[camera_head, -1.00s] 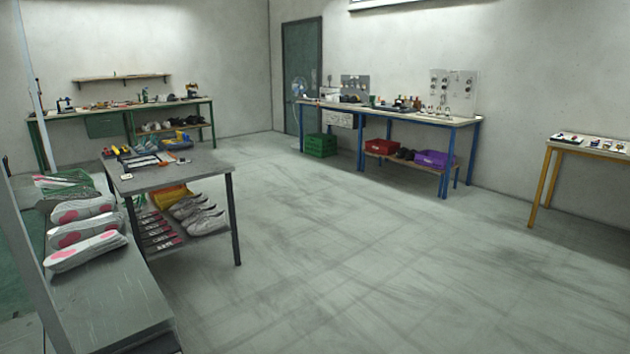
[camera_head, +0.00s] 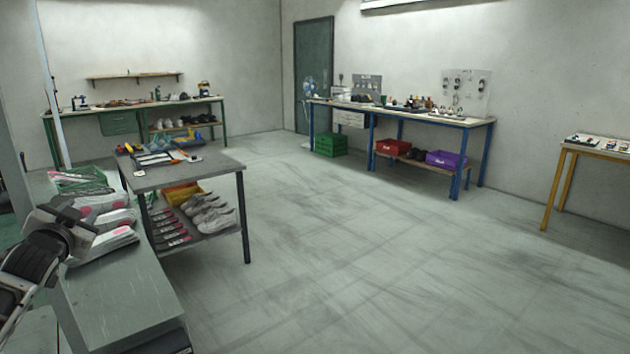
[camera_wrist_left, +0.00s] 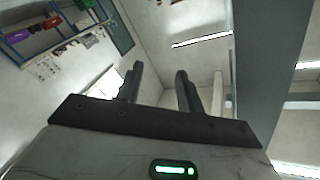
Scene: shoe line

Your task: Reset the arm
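My left arm comes in at the lower left of the head view, with its wrist and gripper (camera_head: 72,222) raised in front of the pale shoes with pink patches (camera_head: 110,242) on the near grey bench, partly hiding them. In the left wrist view, the two dark fingers of my left gripper (camera_wrist_left: 160,82) stand apart with nothing between them. Wall, ceiling and lights show beyond them. My right gripper is in neither view.
The near grey bench (camera_head: 125,305) runs along the lower left. A dark table (camera_head: 195,172) with shoes on its lower shelf stands behind it. A blue-legged bench (camera_head: 400,115) lines the back wall. The floor (camera_head: 350,260) in the middle and right is clear.

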